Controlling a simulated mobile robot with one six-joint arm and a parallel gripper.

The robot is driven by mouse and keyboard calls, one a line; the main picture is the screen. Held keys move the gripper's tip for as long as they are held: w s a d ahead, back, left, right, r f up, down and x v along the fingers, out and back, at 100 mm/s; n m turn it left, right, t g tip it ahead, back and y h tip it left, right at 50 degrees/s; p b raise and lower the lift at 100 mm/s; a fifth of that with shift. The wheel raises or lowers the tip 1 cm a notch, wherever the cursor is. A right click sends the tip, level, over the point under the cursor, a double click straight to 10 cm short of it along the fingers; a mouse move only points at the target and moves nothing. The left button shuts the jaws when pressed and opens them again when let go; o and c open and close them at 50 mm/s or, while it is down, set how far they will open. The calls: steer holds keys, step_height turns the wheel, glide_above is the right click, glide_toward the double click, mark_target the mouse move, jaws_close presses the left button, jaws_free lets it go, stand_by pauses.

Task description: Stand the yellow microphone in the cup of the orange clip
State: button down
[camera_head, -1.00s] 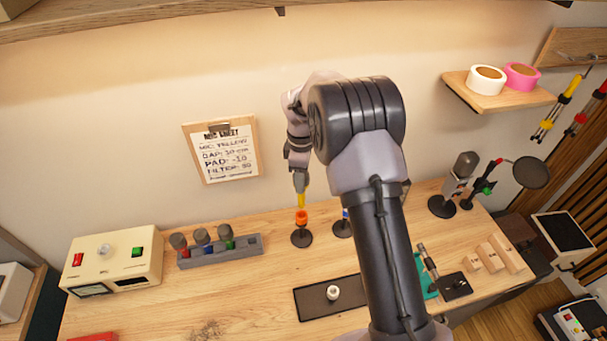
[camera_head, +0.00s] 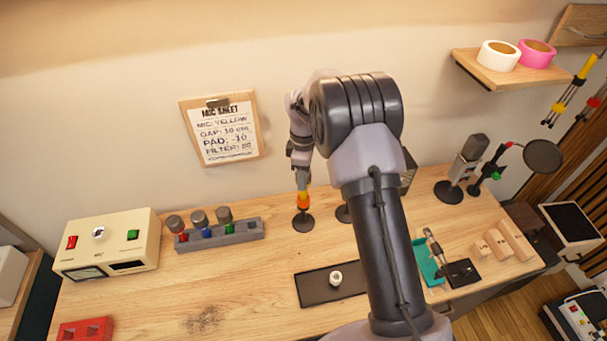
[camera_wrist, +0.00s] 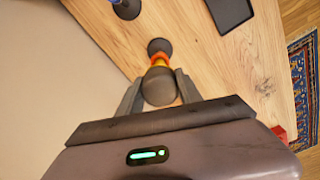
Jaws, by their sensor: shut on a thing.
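My gripper (camera_head: 303,184) points down at the back of the bench, shut on the yellow microphone (camera_head: 304,195). In the wrist view, the microphone's round grey head (camera_wrist: 159,87) sits between the two fingers. Its yellow body points down, away from the wrist. The orange clip (camera_head: 304,204) is directly below, on a dark round base (camera_head: 303,222). The yellow body meets the orange cup and looks upright, with its lower end apparently inside; how deep is hidden. The orange also shows in the wrist view (camera_wrist: 160,59), in line with the microphone.
A grey rack (camera_head: 222,234) with several microphones stands to the left, beside a cream box (camera_head: 107,243). Another stand base (camera_head: 343,214) is close on the right, partly behind my arm. A dark tray (camera_head: 318,291) lies in front.

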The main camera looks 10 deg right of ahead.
steer(key=c, duration=0.7)
jaws_free()
step_height(320, 180, up, 18)
steer(key=shift+f+p, duration=0.25)
steer(key=shift+p, duration=0.55)
